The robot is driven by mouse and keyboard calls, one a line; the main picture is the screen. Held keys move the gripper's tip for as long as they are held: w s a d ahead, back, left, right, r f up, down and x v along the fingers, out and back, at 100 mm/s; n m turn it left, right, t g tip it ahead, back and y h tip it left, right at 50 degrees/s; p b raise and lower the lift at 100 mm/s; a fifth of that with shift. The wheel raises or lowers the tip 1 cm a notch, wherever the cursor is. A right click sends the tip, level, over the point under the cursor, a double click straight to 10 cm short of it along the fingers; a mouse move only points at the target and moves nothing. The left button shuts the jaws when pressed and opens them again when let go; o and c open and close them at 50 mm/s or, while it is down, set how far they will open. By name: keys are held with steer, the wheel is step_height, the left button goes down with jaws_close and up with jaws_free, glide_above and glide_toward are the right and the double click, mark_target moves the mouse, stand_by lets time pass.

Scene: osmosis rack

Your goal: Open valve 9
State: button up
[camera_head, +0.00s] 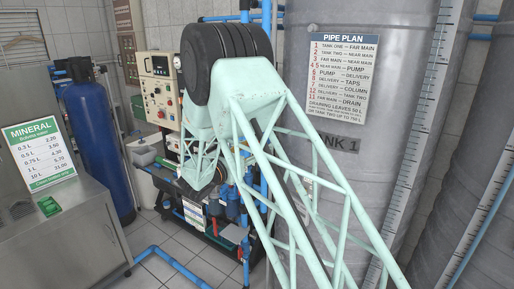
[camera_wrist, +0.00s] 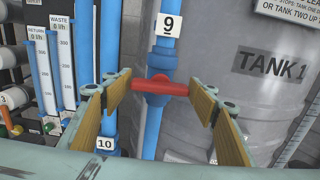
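Valve 9 shows in the wrist view as a red handle (camera_wrist: 163,86) on a blue body, set in a vertical blue pipe. The handle lies crosswise to the pipe. A white tag marked 9 (camera_wrist: 168,25) is on the pipe above it. My gripper (camera_wrist: 161,91) is open, with one wood-coloured finger to the left of the handle and one to the right. The left fingertip is very close to the handle's left end; I cannot tell if they touch. In the head view my arm hides the valve and the fingertips.
Tank 1 (camera_wrist: 255,95) stands close behind and right of the pipe. Blue flow tubes (camera_wrist: 60,60) and a tag marked 10 (camera_wrist: 104,143) are on the left. In the head view, a control panel (camera_head: 158,92) and pipework stand behind my arm, and a blue cylinder (camera_head: 95,140) stands left.

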steer(key=c, duration=0.5)
steer(key=shift+n, duration=0.4)
steer(key=n+p, duration=0.2)
steer(key=n, duration=0.2)
steer(key=n+p, duration=0.2)
steer(key=n, duration=0.2)
steer(key=shift+n+p, duration=0.3)
steer(key=shift+p, duration=0.1)
steer(key=shift+n+p, duration=0.65)
steer(key=shift+n, duration=0.55)
steer(key=o, duration=0.8)
